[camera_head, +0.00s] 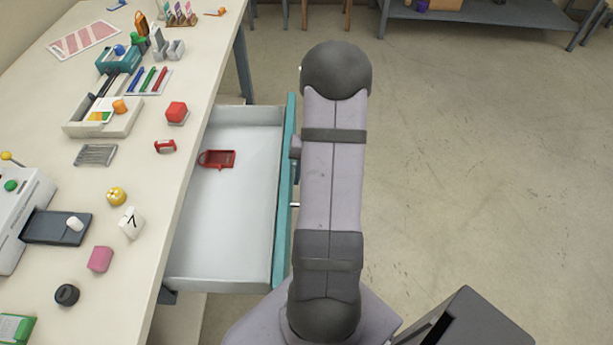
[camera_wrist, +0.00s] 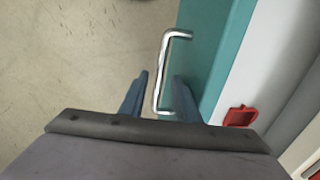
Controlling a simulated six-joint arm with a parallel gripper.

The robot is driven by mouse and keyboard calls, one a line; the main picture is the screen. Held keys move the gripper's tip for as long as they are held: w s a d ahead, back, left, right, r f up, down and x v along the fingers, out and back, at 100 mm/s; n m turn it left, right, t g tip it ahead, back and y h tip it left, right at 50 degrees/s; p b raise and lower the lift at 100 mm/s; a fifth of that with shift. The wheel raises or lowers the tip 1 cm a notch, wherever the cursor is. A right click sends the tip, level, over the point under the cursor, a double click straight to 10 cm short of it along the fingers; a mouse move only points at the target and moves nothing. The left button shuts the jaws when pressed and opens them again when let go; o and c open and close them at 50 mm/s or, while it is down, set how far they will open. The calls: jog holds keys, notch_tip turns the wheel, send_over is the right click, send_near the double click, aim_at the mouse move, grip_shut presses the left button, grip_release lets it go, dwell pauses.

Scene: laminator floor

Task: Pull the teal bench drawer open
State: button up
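The bench drawer (camera_head: 232,255) stands pulled out from the bench, with its white inside showing and its teal front (camera_head: 286,180) facing right. In the wrist view the teal front (camera_wrist: 210,60) carries a silver bar handle (camera_wrist: 161,75). My gripper (camera_wrist: 160,88) has its two blue fingers apart, one on each side of the handle, with visible gaps. The fingers do not look closed on the bar. In the head view my arm hides the gripper, and only a small bit of the handle (camera_head: 295,204) shows.
A red tray-like piece (camera_head: 218,159) lies inside the drawer. The cream bench top (camera_head: 190,130) holds several small items, including a red block (camera_head: 176,112) and a pink block (camera_head: 100,259). A grey shelf (camera_head: 480,15) stands at the back.

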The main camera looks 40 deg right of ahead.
notch_tip(320, 180, up, 7)
jog(key=s+d, duration=0.1)
dwell(0.5)
jog(key=shift+r, duration=0.1)
